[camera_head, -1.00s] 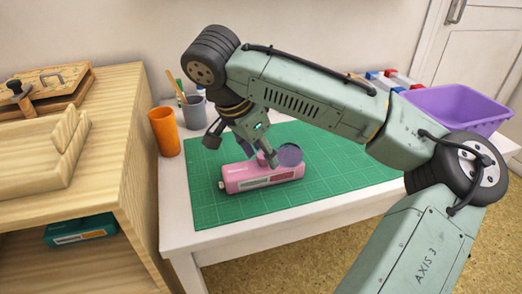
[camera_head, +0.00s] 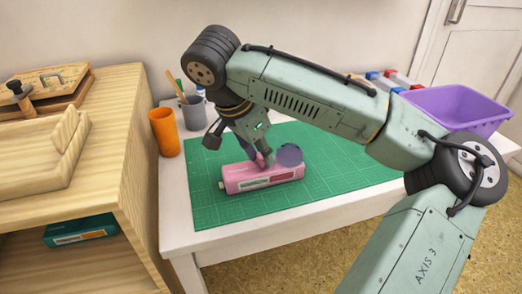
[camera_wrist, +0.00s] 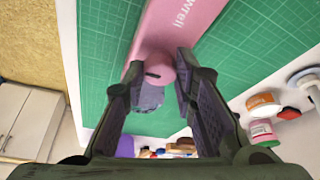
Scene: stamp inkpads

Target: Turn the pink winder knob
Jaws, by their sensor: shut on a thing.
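The pink device (camera_head: 262,181) lies on the green cutting mat (camera_head: 335,165). My gripper (camera_head: 265,162) is down at the device's rear upper side in the head view, its fingers partly hiding that area. In the wrist view, the pink winder knob (camera_wrist: 159,72) sticks out from the end of the pink device (camera_wrist: 180,22). It bears a short dark mark. My gripper (camera_wrist: 158,82) is shut on the knob, one finger at each side. A grey-purple round thing (camera_head: 289,155) shows just behind the device; in the wrist view it lies beyond the knob (camera_wrist: 150,98).
An orange cup (camera_head: 164,132) and a grey pen cup (camera_head: 194,112) stand at the table's back left. A purple bin (camera_head: 455,108) is at the right. A wooden shelf unit (camera_head: 140,180) borders the left. The mat's front and right are clear.

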